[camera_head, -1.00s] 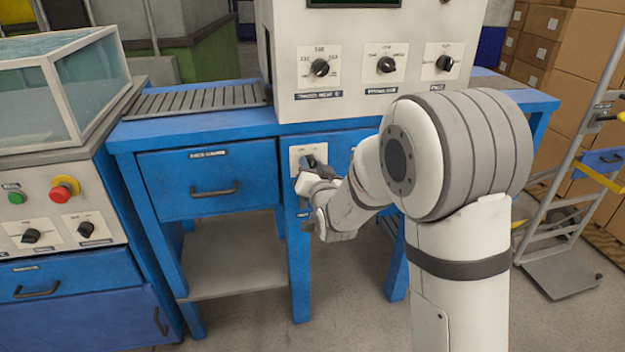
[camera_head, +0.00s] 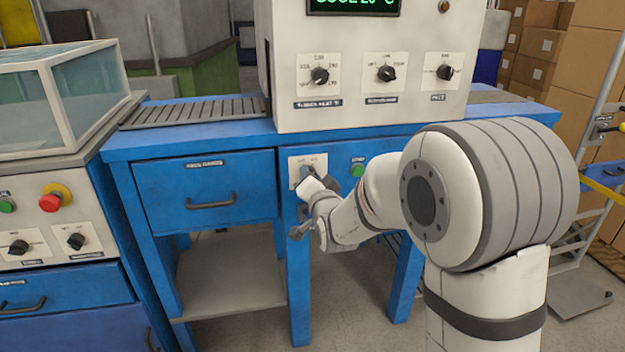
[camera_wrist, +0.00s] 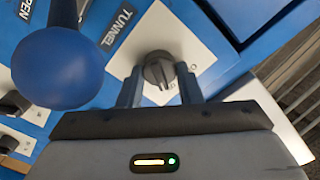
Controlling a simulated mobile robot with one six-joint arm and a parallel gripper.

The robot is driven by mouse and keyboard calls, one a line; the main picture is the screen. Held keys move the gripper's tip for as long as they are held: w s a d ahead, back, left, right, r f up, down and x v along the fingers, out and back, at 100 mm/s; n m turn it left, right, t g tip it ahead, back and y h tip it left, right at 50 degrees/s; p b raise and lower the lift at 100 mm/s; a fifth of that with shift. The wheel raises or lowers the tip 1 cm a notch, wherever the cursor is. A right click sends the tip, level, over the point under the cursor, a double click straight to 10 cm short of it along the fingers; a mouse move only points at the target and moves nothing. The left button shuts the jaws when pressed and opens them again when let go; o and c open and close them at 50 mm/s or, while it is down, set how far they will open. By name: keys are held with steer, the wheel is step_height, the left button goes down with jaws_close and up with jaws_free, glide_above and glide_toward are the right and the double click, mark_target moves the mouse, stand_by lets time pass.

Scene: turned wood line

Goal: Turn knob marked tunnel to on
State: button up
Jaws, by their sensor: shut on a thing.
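The knob marked tunnel (camera_wrist: 158,70) is dark grey and sits on a white plate (camera_wrist: 195,45) in the wrist view, beside a black label reading TUNNEL (camera_wrist: 118,25). My gripper (camera_wrist: 160,88) has one finger on each side of the knob and is shut on it. In the head view my gripper (camera_head: 311,184) is at the small white plate (camera_head: 320,161) on the blue bench front and partly hides the knob. The plate's position marks are too small to read.
A large blue ball handle (camera_wrist: 58,68) stands close to the left finger in the wrist view. A green button (camera_head: 358,170) is right of the plate. The grey cabinet (camera_head: 425,108) with several knobs stands above. A blue drawer (camera_head: 165,190) is at left.

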steer(key=o, duration=1)
steer(key=p+v, duration=0.1)
steer(key=v, duration=0.6)
steer(key=shift+s+d, duration=0.1)
steer(key=shift+s, duration=0.3)
steer(key=shift+r, duration=0.1)
